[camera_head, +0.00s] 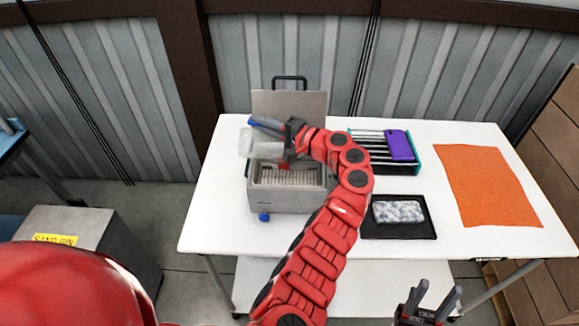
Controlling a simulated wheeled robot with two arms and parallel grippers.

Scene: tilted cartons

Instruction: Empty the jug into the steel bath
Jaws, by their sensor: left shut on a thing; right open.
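The steel bath (285,198) is a grey metal box on the white table with its lid raised at the back. Its top is open and a slotted basket shows inside. My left gripper (273,128) is above the bath's back left part, shut on the jug (246,143). The jug is pale and see-through, at the bath's upper left; the gripper and arm partly hide it. I cannot tell its exact tilt or whether liquid is in it. My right gripper (431,300) is open and empty, low in front of the table.
Right of the bath stand a dark rack (405,167) with a purple item (398,145), and a black tray (407,232) with a speckled block (398,211). An orange mat (487,187) lies at the right. A grey sand bin (95,225) stands left on the floor.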

